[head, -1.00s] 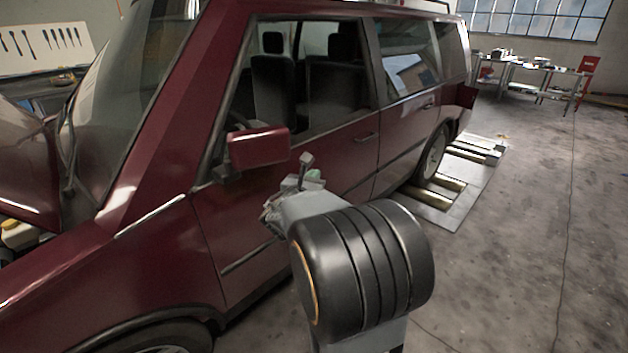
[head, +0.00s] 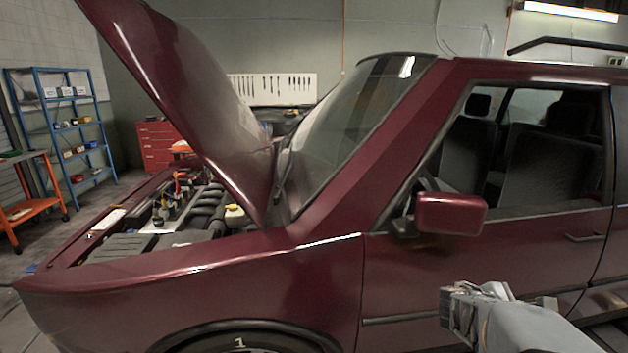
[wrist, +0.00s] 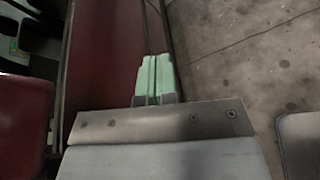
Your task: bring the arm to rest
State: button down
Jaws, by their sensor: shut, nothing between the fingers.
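My gripper (wrist: 153,80) shows in the wrist view with its two pale green fingers side by side, shut, and nothing between them. In the head view my arm reaches in from the lower right, its end just in front of the dark red car's (head: 330,275) front door. The fingertips cannot be made out there. In the wrist view the car door (wrist: 95,70) runs along the left of the fingers and the concrete floor (wrist: 245,60) lies to the right. I cannot tell how small the gap to the door is.
The car's side mirror (head: 450,213) sticks out above and left of my arm. The hood (head: 190,95) is raised over an open engine bay. A blue shelf (head: 65,125), an orange cart (head: 30,200) and a red tool cabinet (head: 155,143) stand at the far left.

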jog(key=s+a+f+m+g+y+p, duration=0.1)
jog(key=s+a+f+m+y, duration=0.1)
jog(key=s+a+m+y, duration=0.25)
jog(key=s+a+f+m+g+y+p, duration=0.1)
jog(key=s+a+f+m+y, duration=0.15)
jog(key=a+m, duration=0.4)
jog(key=a+r+m+t+y+p, duration=0.1)
jog(key=a+r+y, duration=0.1)
jog(key=a, duration=0.6)
jog(key=s+a+r+m+t+y+p, duration=0.1)
jog(key=a+r+m+y, duration=0.1)
jog(key=a+y, duration=0.3)
jog(key=a, duration=0.3)
jog(key=shift+s+a+r+t, duration=0.2)
jog(key=shift+a+r+t, duration=0.05)
jog(key=shift+t, duration=0.05)
jog(key=shift+d, duration=0.15)
